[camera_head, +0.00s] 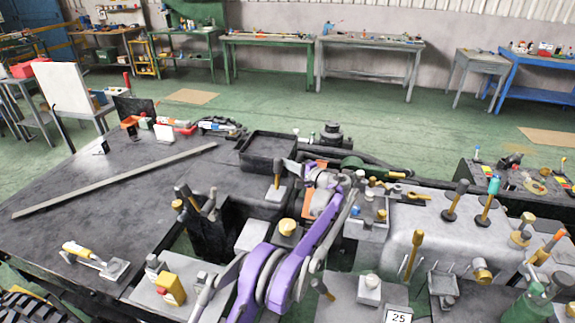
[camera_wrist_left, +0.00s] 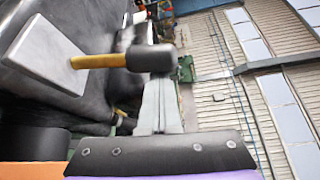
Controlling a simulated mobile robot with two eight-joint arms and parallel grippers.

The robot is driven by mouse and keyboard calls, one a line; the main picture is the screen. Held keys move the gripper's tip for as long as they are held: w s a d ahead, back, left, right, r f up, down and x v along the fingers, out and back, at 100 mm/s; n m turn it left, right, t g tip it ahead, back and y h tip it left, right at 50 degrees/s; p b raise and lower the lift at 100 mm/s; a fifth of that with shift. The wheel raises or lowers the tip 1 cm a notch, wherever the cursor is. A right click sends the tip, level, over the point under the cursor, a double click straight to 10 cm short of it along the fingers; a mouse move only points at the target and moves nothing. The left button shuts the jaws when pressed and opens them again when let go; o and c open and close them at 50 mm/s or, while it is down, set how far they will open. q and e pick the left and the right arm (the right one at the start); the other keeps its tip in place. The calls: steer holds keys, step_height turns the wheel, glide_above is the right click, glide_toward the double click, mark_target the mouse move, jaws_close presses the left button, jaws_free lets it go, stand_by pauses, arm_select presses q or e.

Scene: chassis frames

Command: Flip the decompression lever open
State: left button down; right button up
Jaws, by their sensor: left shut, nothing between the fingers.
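A lever (camera_head: 277,181) with a yellow stem and a dark knob stands on a pale square plate near the middle of the head view; I take it to be the decompression lever. In the left wrist view the lever's yellow stem (camera_wrist_left: 98,62) runs from the pale plate (camera_wrist_left: 45,52) to the black knob. My left gripper (camera_head: 291,166) is shut and empty, with its fingertips right beside the knob. In the left wrist view the shut fingers (camera_wrist_left: 160,90) reach up to the knob, which overlaps their tips; I cannot tell whether they touch. My right gripper is not in view.
A black open tray (camera_head: 268,148) lies just behind the lever. Machine parts crowd the right side. The dark tabletop (camera_head: 110,205) at the left is mostly clear.

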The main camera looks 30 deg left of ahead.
arm_select(q)
steer(key=s+n, duration=0.1)
steer(key=s+n+y+b, duration=0.1)
steer(key=shift+s+d+r+n+y, duration=0.15)
steer(key=shift+s+d+n+y, duration=0.15)
steer(key=shift+s, duration=0.05)
steer(key=shift+s+d+f+n+y+b, duration=0.1)
steer(key=shift+s+d+n+y+b, duration=0.1)
steer(key=shift+s+n+b, duration=0.4)
steer(key=shift+s+d+f+n+y+b, duration=0.1)
steer(key=shift+s+d+n+y, duration=0.1)
steer(key=shift+s, duration=0.65)
steer(key=shift+s+d+f+n+y+b, duration=0.1)
steer(key=shift+s+n+y+b, duration=0.2)
steer(key=shift+s, duration=0.45)
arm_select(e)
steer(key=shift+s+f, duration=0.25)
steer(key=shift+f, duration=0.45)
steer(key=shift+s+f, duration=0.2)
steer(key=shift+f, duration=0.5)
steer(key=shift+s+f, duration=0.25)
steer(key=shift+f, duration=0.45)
arm_select(q)
steer(key=shift+d, duration=0.1)
